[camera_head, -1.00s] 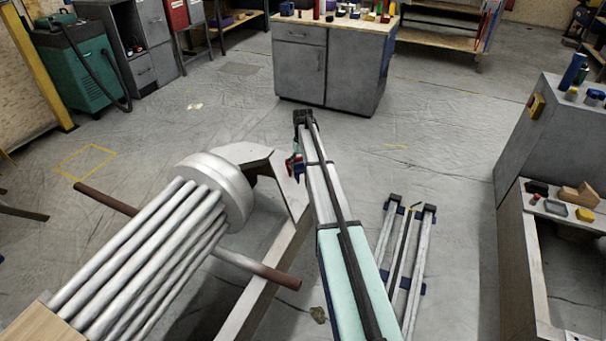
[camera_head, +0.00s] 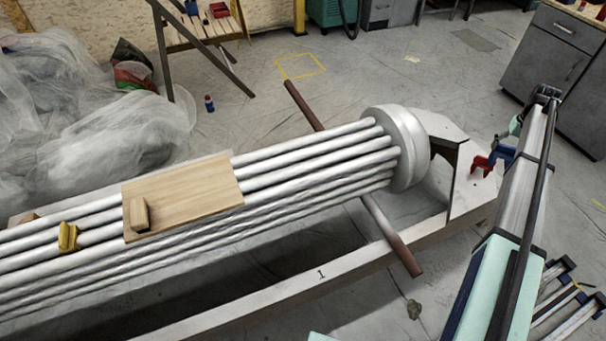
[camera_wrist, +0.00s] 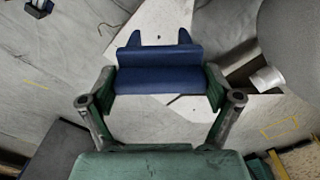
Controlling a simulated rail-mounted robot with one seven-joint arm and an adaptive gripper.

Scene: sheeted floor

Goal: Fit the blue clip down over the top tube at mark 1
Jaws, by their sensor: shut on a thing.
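The blue clip (camera_wrist: 160,68) is held between the fingers of my gripper (camera_wrist: 160,88) in the wrist view, its two prongs pointing away from the palm. In the head view the blue clip (camera_head: 503,153) is at the right, by the white end plate, with my arm partly in front. The silver tubes (camera_head: 310,140) run in a bundle from the left edge to a round end flange (camera_head: 405,145). Mark 1 (camera_head: 321,274) is a black numeral on the pale beam below the tubes. The clip is apart from the tubes.
A wooden board (camera_head: 185,190) with a small block lies across the tubes. A yellow clip (camera_head: 68,238) sits on them farther left. A red clip (camera_head: 481,167) is by the end plate. A brown rod (camera_head: 390,237) crosses the frame. Plastic sheeting (camera_head: 120,120) lies behind.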

